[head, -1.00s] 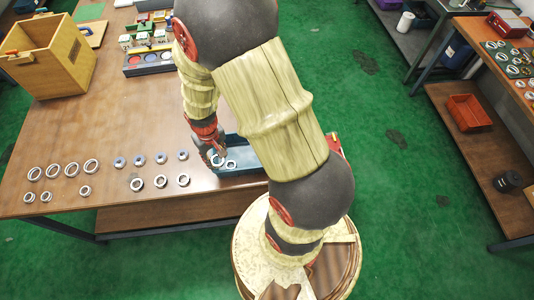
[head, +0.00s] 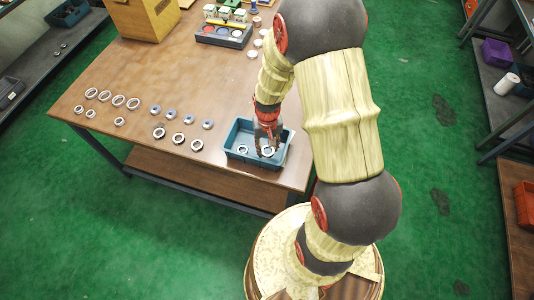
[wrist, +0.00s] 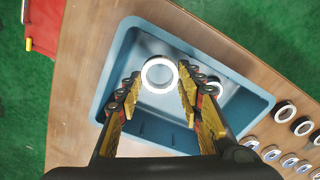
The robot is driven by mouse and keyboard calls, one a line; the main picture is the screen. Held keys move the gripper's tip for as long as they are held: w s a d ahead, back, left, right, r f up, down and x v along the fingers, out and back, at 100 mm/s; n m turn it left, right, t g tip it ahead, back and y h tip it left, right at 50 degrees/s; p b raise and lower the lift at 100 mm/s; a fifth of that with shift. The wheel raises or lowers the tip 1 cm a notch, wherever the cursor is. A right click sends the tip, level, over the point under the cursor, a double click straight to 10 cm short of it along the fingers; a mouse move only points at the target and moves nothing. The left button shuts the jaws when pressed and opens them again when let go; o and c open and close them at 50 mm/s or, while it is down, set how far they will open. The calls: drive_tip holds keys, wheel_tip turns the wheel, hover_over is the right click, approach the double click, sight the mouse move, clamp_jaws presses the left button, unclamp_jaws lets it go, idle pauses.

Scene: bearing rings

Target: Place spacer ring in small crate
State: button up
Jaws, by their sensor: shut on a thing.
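The spacer ring (wrist: 145,75) is a pale metal ring between my fingertips in the wrist view; it also shows in the head view (head: 267,152). My gripper (wrist: 157,95) is shut on it, with one yellow-and-black finger at each side. In the head view my gripper (head: 267,145) points down over the small crate (head: 236,163), a blue open box near the table's front right corner. The crate's rim also shows in the wrist view (wrist: 112,70). I cannot tell how far the ring is above the crate floor. A second ring (head: 242,149) lies inside the crate, partly behind a finger in the wrist view (wrist: 212,89).
Several rings stand in rows on the table (head: 150,75) left of the crate, the nearest being a blue-grey ring (head: 207,124). A wooden box (head: 145,18) and a dark tray with round inserts (head: 224,36) stand farther back. The table edge is close beside the crate.

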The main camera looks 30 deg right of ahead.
sight(267, 154)
drive_tip(key=shift+w+f+b, duration=0.1)
drive_tip(key=shift+f+b, duration=0.3)
drive_tip(key=shift+f, duration=2)
drive_tip(key=shift+f, duration=0.2)
drive_tip(key=o, duration=0.9)
drive_tip(key=shift+o, duration=0.2)
drive_tip(key=shift+r, duration=0.1)
